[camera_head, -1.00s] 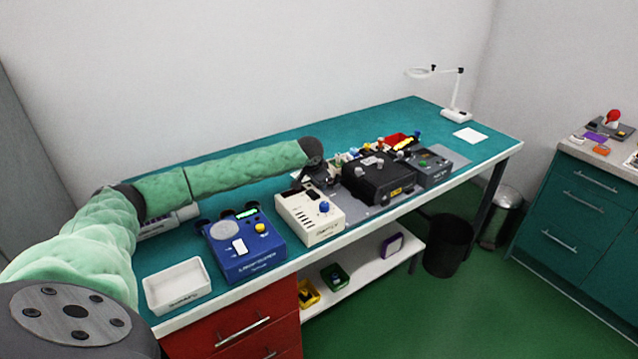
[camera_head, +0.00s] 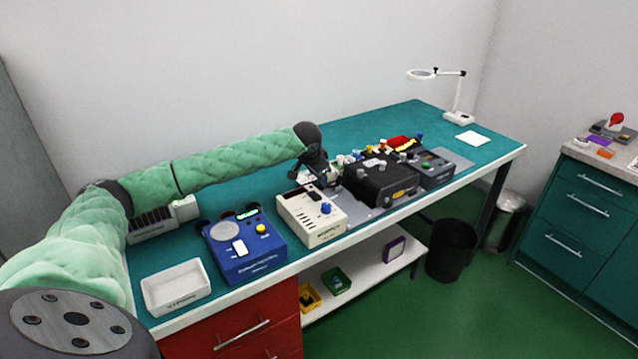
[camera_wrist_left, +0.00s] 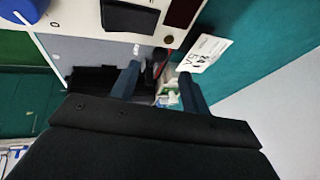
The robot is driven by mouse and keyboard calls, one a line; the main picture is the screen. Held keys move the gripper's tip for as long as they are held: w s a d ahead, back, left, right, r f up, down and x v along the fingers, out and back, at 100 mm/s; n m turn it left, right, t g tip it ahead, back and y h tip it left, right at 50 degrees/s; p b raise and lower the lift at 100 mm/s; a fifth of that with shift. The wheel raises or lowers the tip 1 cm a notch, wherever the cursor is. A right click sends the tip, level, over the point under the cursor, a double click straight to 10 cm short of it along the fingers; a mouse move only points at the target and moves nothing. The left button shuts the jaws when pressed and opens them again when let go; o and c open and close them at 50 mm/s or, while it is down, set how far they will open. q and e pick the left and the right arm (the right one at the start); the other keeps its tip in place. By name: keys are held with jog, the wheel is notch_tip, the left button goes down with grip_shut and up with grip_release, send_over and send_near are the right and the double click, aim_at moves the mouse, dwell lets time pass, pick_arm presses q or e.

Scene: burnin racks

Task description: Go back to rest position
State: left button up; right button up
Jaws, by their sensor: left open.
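My left arm reaches in from the left in the head view, sleeved in green. My left gripper (camera_head: 318,180) hangs above the bench just behind the cream device (camera_head: 311,215). In the left wrist view the two dark fingers of the left gripper (camera_wrist_left: 160,85) are apart, with nothing held between them. The cream device's face (camera_wrist_left: 140,15) shows at the top of that view, beside a white printed card (camera_wrist_left: 208,52). My right gripper is not in view.
The teal bench (camera_head: 340,130) carries a white tray (camera_head: 176,287), a blue device (camera_head: 243,247), a black device (camera_head: 381,180) and a magnifier lamp (camera_head: 458,117). Small coloured parts lie behind the black device. A dark bin (camera_head: 451,249) stands on the floor.

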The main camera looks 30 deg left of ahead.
pick_arm(q)
jog(key=shift+s+r, duration=0.3)
jog(key=shift+r, duration=0.3)
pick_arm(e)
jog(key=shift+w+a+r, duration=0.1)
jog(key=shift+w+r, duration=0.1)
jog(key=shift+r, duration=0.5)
